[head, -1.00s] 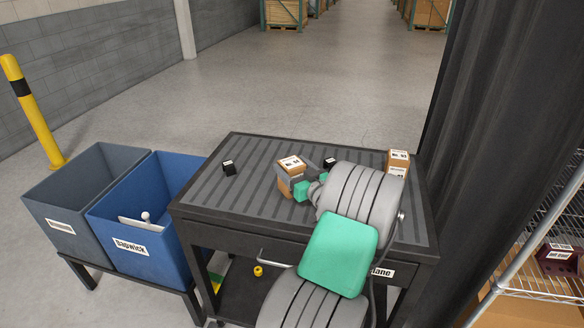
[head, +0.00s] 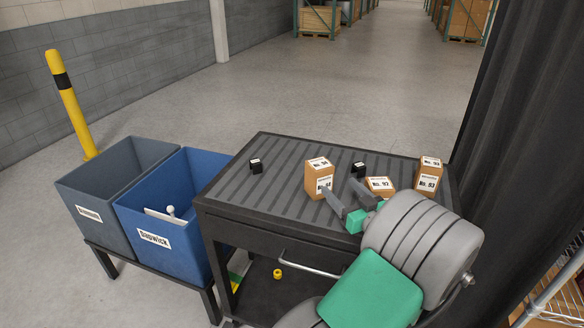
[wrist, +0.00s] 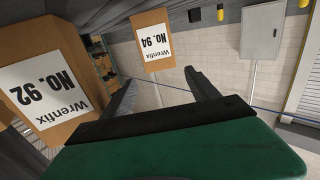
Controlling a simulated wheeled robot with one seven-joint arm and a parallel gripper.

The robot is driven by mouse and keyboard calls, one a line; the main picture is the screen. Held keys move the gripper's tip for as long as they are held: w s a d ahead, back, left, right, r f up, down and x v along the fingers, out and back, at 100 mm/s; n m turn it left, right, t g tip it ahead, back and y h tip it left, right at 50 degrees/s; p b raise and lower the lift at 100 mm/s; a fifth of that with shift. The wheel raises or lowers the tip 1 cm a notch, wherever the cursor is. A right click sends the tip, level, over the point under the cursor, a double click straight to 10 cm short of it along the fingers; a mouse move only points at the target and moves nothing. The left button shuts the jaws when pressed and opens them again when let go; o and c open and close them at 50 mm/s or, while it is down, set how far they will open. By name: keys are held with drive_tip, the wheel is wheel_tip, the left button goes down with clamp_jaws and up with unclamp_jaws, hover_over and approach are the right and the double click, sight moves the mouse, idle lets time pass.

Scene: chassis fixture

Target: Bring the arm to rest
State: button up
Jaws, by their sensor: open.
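My gripper (head: 342,192) is open and empty, low over the right half of the cart top (head: 225,190). Its fingers point away from me. A tan box labelled No. 94 (head: 318,170) stands upright just left of and beyond the fingertips. The left fingertip overlaps this box in the head view; I cannot tell if they touch. In the wrist view the open fingers (wrist: 158,88) have nothing between them, and box No. 94 (wrist: 150,38) shows beyond them. A box labelled No. 92 (head: 380,183) is close on the right, partly hidden by my arm.
A box labelled No. 93 (head: 430,165) stands at the cart's right edge. Small black items (head: 256,166) sit on the top. A blue bin (head: 170,255) and a grey bin (head: 95,235) stand left. A dark curtain (head: 520,130) hangs right. Open floor lies behind.

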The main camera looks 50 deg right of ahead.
drive_tip(key=w+a+n+y, duration=0.1)
drive_tip(key=w+a+y, duration=0.1)
drive_tip(key=w+a, duration=0.2)
drive_tip(key=w+a+f+n+g+y+p, duration=0.1)
drive_tip(key=w+a+y, duration=0.1)
drive_tip(key=w+a, duration=0.2)
drive_tip(key=w+a+f+n+g+y, duration=0.1)
drive_tip(key=w+a+y, duration=0.1)
drive_tip(key=w+a, duration=0.2)
drive_tip(key=shift+f+n+y, duration=0.1)
drive_tip(key=shift+n+y, duration=0.2)
drive_tip(key=w+a+f+n+g+y+p, duration=0.2)
drive_tip(key=a+g, duration=0.6)
drive_tip(key=a, duration=1.5)
drive_tip(key=s+a+r+g+h+p, duration=0.1)
drive_tip(key=s+a+r+g, duration=0.1)
drive_tip(key=s+a, duration=0.6)
drive_tip(key=shift+s+a+r+m+g+h+p, duration=0.3)
drive_tip(key=shift+s+r+m+g, duration=0.1)
drive_tip(key=shift+s+g, duration=0.2)
